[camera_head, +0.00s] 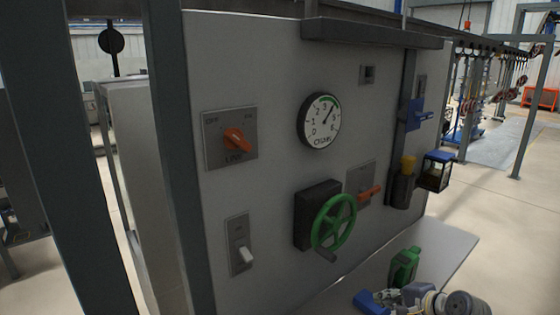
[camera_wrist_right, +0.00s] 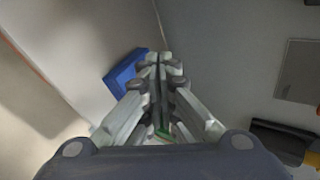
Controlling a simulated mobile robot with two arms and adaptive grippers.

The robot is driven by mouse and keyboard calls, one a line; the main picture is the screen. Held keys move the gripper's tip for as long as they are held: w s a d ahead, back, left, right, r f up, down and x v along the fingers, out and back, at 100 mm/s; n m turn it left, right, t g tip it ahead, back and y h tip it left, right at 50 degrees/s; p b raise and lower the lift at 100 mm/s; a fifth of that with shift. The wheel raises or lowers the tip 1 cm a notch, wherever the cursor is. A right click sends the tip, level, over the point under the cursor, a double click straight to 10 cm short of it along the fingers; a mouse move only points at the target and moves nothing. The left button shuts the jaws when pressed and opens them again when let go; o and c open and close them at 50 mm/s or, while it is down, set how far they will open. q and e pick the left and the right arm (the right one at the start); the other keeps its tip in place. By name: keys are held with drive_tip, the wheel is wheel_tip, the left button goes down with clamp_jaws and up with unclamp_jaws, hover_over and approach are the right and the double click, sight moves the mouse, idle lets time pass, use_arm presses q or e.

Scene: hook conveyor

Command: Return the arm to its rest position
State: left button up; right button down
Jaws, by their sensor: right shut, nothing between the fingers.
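My right gripper (camera_head: 381,297) is low at the right of the head view, over the pale shelf in front of the grey panel (camera_head: 270,170). In the right wrist view its fingers (camera_wrist_right: 160,62) are together with nothing between them. It holds clear of the panel's controls. My left arm and gripper do not show in either view.
The panel carries an orange rotary switch (camera_head: 237,140), a round gauge (camera_head: 319,121), a green handwheel (camera_head: 334,223) and a red lever (camera_head: 369,193). A green container (camera_head: 404,267) and a blue object (camera_head: 369,303) are close to my right gripper. The shelf's right part (camera_head: 449,246) is bare.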

drive_tip(key=s+a+f+n+g+h, duration=0.1)
drive_tip(key=s+a+f+n+g, duration=0.25)
drive_tip(key=s, duration=0.65)
drive_tip(key=s+a+f+n+h, duration=0.1)
drive_tip(key=s+a+f+n, duration=0.1)
drive_tip(key=s+f+n, duration=0.6)
drive_tip(key=s+a+r+n+g+h, duration=0.1)
drive_tip(key=s+a+n, duration=0.1)
drive_tip(key=s, duration=0.9)
drive_tip(key=s+a+r+n+g+h, duration=0.1)
drive_tip(key=s+n+g, duration=0.15)
drive_tip(key=s, duration=0.75)
drive_tip(key=s+f+x, duration=0.1)
drive_tip(key=s+x, duration=0.2)
drive_tip(key=x, duration=0.9)
drive_tip(key=s+d+x, duration=0.1)
drive_tip(key=s+x, duration=0.2)
drive_tip(key=x, duration=1)
drive_tip(key=s+d+f+g+b, duration=0.1)
drive_tip(key=s+d+f, duration=0.1)
drive_tip(key=s+f, duration=1.5)
drive_tip(key=shift+s+d+f+n+g+b, duration=0.3)
drive_tip(key=shift+s+d+f, duration=0.05)
drive_tip(key=shift+f, duration=0.4)
